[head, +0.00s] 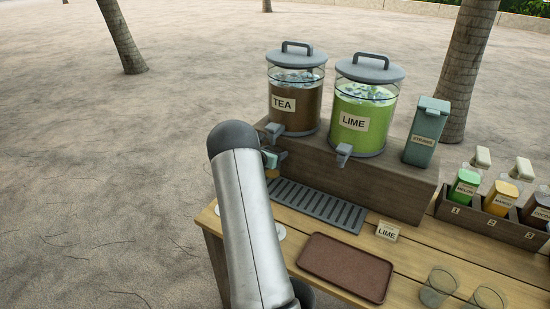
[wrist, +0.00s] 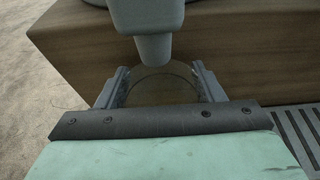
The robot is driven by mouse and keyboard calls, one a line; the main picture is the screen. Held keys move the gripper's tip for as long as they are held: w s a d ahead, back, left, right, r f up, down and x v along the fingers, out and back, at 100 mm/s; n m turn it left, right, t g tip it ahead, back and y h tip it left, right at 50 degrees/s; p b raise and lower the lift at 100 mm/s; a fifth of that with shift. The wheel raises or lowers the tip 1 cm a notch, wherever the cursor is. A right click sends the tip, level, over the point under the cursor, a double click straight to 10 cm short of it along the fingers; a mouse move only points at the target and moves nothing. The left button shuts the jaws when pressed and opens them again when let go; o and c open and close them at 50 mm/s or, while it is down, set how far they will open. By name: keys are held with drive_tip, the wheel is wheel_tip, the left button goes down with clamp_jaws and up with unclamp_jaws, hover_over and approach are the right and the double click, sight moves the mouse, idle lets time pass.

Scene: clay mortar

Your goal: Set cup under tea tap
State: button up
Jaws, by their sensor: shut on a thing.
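The tea dispenser (head: 290,108), a clear jar of brown drink labelled TEA, stands on a wooden riser with its grey tea tap (head: 274,131) at the front. My gripper (wrist: 163,86) is shut on a clear cup (wrist: 165,90) at the front of the riser. In the wrist view the tap (wrist: 150,28) comes down from the top, its spout end just over the cup's far side. In the head view my arm hides the cup and most of the gripper (head: 271,160). I cannot tell whether the cup touches the surface below.
A slotted drip tray (head: 318,204) lies along the riser, right of my gripper. The lime dispenser (head: 366,112) and a straws box (head: 427,130) stand further right. A brown tray (head: 345,267), a LIME card (head: 387,231) and two clear cups (head: 438,287) are on the table.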

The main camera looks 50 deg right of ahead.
drive_tip(key=f, duration=0.1)
drive_tip(key=f+p, duration=0.1)
drive_tip(key=f, duration=0.1)
drive_tip(key=shift+d, duration=0.35)
drive_tip(key=shift+f, duration=0.25)
drive_tip(key=shift+f, duration=0.15)
drive_tip(key=o, duration=1.3)
